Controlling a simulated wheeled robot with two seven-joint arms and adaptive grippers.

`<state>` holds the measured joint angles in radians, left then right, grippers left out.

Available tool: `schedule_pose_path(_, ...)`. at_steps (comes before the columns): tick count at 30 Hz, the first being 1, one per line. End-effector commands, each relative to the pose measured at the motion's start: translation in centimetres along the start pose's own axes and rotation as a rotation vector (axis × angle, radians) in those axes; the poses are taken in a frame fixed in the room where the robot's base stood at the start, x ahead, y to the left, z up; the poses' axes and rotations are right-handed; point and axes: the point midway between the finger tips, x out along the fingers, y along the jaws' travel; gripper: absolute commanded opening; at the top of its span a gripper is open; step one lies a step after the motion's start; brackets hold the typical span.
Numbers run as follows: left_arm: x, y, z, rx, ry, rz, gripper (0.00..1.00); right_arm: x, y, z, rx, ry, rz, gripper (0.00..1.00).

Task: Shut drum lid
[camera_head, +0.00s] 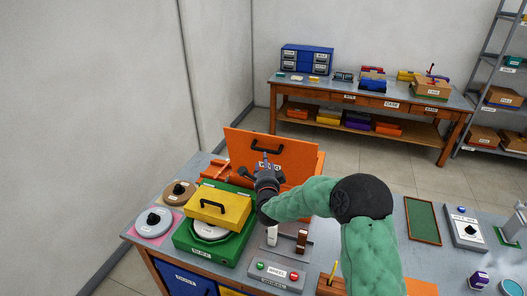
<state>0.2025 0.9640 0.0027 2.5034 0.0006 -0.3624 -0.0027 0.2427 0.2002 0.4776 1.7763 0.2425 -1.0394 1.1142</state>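A large orange lid (290,152) with a black handle stands raised and open at the back left of the near bench. Its label is partly hidden behind my gripper, and I cannot read it as a drum. The orange body (216,169) below it is mostly hidden. My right gripper (266,163) is in front of the lid, fingers pointing up and away; whether it touches the lid is unclear. Its fingers are too small to tell open from shut. A green box (224,252) with a tilted yellow lid (214,205) stands nearer. My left gripper is not in view.
Grey and brown discs (153,221) lie left of the green box. A green tray (423,220) and a white device (466,232) are on the right. A second bench (375,97) stands behind.

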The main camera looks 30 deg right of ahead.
Motion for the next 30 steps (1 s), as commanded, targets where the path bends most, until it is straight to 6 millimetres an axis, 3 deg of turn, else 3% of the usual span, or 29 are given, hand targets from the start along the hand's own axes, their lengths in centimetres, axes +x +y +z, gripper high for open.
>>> schedule_pose_path(9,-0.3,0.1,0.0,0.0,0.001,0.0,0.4,5.3,0.1,0.0,-0.002,-0.001,0.002,0.49)
schedule_pose_path(15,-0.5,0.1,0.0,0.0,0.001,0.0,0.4,7.6,0.1,0.0,-0.003,-0.001,0.001,0.49)
schedule_pose_path(30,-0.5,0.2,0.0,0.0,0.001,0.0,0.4,8.7,0.1,0.0,-0.003,-0.002,0.003,0.46)
